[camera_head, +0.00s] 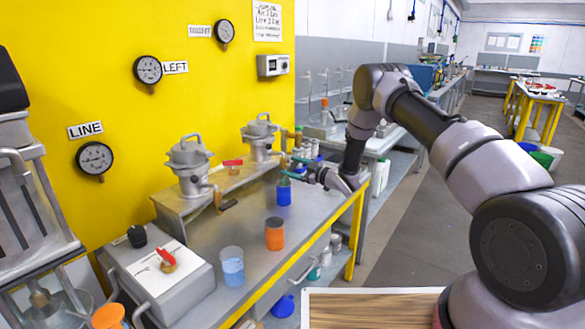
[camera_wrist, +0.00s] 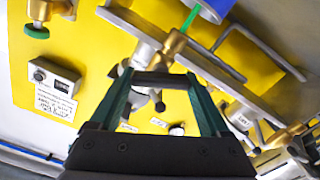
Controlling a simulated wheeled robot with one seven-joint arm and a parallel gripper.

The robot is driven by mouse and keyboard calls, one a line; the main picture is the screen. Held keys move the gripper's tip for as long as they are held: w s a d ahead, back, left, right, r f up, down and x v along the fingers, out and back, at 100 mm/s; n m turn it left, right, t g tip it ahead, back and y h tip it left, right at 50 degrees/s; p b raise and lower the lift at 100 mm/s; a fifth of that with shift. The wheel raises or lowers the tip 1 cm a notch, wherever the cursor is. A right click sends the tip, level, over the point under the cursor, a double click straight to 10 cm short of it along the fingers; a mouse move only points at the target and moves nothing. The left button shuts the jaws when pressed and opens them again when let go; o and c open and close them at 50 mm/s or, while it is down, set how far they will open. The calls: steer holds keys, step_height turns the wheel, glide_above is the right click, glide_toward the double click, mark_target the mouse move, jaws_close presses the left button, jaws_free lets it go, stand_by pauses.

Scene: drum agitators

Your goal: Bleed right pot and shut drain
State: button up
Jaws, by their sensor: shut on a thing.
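The right pot (camera_head: 261,138), a silver lidded vessel, stands on the raised shelf against the yellow wall. My gripper (camera_head: 294,168) is in front of it, just above a blue cup (camera_head: 284,192) on the bench. In the wrist view my gripper (camera_wrist: 160,80) has its green fingers closed on a dark bar (camera_wrist: 165,79), which looks like the drain handle. The brass drain valve (camera_wrist: 175,44) is beyond it. A thin green streak (camera_wrist: 190,18) lies between valve and blue cup (camera_wrist: 215,7); I cannot tell if it is liquid. The handle's angle is unclear.
The left pot (camera_head: 190,167) stands on the same shelf, a red handle (camera_head: 232,163) nearby. An orange cup (camera_head: 275,234) and a beaker of light-blue liquid (camera_head: 232,266) stand on the bench. The upper gauge (camera_head: 224,31) is too small to read. The bench has a yellow front edge.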

steer(key=n, duration=0.4)
steer(key=shift+s+f+n, duration=0.1)
steer(key=shift+f+n, duration=0.05)
steer(key=shift+n, duration=0.15)
steer(key=shift+f+n, duration=0.15)
steer(key=shift+n, duration=1.65)
steer(key=o, duration=1.2)
steer(key=v, duration=1.1)
steer(key=shift+a, duration=0.1)
steer(key=shift+c, duration=0.2)
